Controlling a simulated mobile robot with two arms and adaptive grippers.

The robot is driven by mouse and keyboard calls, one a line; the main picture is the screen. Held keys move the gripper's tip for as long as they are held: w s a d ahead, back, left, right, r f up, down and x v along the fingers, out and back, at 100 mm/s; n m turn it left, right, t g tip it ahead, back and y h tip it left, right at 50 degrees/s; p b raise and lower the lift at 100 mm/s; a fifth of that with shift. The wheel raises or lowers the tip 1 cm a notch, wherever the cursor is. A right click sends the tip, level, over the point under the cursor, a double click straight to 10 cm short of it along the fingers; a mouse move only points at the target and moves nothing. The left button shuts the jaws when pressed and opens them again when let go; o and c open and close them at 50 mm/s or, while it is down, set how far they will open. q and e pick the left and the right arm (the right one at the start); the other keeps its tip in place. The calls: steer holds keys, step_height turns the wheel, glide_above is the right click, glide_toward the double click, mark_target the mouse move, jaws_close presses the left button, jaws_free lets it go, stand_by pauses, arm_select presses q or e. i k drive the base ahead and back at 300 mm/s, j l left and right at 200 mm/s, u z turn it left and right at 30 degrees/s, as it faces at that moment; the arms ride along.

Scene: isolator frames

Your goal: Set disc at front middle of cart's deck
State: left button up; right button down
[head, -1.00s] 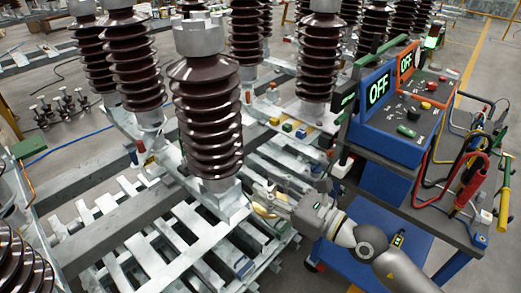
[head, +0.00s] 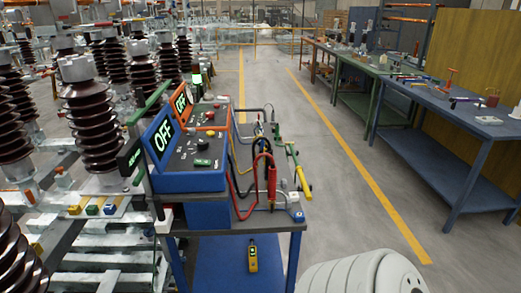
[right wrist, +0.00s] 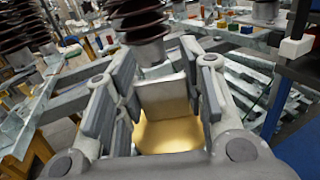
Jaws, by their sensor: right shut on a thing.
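In the right wrist view my right gripper (right wrist: 165,75) is shut on a gold-coloured metal piece, which I take for the disc (right wrist: 170,133). A paler plate-like face shows above it between the fingers. Its full outline is hidden by the fingers and palm. In the head view the cart (head: 190,182) stands left of centre, with a grey top and a blue lower deck (head: 222,272). A yellow handheld meter (head: 252,256) is on the lower deck. Neither gripper shows in the head view.
Brown ribbed insulators (head: 92,125) stand on frames at left. A blue workbench (head: 450,110) stands at right. The floor between is clear.

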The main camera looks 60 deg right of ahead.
mark_target(278, 163)
steer(key=l+z, duration=0.2)
steer(key=z, duration=1.6)
steer(key=i+l, duration=0.15)
steer(key=i, duration=0.25)
steer(key=i+l, duration=0.1)
steer(key=i, duration=0.3)
steer(key=i+l+z, duration=0.1)
steer(key=i, duration=0.3)
